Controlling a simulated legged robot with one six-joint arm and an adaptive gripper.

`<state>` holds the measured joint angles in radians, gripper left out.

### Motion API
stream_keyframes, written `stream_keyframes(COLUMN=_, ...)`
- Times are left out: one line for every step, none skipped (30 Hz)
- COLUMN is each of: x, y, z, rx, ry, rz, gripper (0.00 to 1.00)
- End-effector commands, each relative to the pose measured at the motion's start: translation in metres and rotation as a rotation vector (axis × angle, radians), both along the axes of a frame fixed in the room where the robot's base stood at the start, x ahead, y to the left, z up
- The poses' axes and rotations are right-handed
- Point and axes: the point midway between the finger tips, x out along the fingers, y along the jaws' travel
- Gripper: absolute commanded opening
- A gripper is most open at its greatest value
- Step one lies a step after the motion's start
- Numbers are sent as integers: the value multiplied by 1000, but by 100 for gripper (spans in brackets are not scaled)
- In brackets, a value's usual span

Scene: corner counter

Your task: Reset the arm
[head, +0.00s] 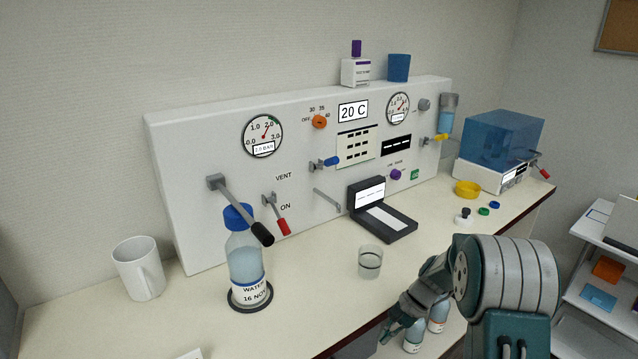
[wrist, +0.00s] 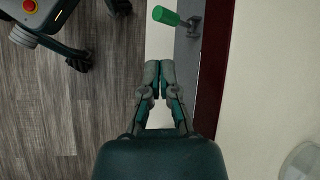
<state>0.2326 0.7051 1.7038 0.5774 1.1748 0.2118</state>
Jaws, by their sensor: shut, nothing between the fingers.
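My gripper (wrist: 153,75) is shut and empty, its two fingertips together in the wrist view. It points down past the counter's dark red front edge (wrist: 221,60). In the head view my gripper (head: 388,335) shows low, at the front of the counter, with my teal and grey arm bent at the right. It is apart from the things on the counter top.
The counter bears a white panel (head: 225,165), a water bottle (head: 245,262), a white mug (head: 140,268) and a glass (head: 370,262). Bottles (head: 414,337) stand below, beside my arm. A green handle (wrist: 166,16) lies just ahead of my fingertips in the wrist view.

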Motion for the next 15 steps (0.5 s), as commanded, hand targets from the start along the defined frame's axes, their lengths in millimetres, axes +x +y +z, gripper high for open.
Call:
stream_keyframes(x=-4, y=2, z=17, rx=-22, ry=-32, rz=24, gripper=0)
stream_keyframes(x=-6, y=3, z=26, rx=-33, ry=-50, rz=37, gripper=0)
stream_keyframes(x=-10, y=4, z=38, rx=-51, ry=-73, rz=56, gripper=0)
stream_keyframes(x=-14, y=5, z=47, rx=-64, ry=-91, rz=71, gripper=0)
stream_keyframes(x=-17, y=6, z=56, rx=-78, ry=-109, rz=87, gripper=0)
stream_keyframes(x=-23, y=7, z=68, rx=-97, ry=-134, rz=107, gripper=0)
stream_keyframes(x=-27, y=8, z=76, rx=-111, ry=-155, rz=121, gripper=0)
stream_keyframes(x=-31, y=9, z=84, rx=-125, ry=-173, rz=137, gripper=0)
stream_keyframes(x=-37, y=10, z=95, rx=-143, ry=-197, rz=157, gripper=0)
stream_keyframes(x=-42, y=11, z=103, rx=-157, ry=-215, rz=172, gripper=0)
stream_keyframes(x=-47, y=12, z=111, rx=-171, ry=-234, rz=187, gripper=0)
stream_keyframes(x=-53, y=13, z=121, rx=-191, ry=-260, rz=206, gripper=0)
stream_keyframes(x=-58, y=14, z=128, rx=-204, ry=-279, rz=221, gripper=0)
stream_keyframes(x=-63, y=15, z=135, rx=-218, ry=-298, rz=235, gripper=0)
stream_keyframes(x=-71, y=16, z=144, rx=-236, ry=-323, rz=255, gripper=0)
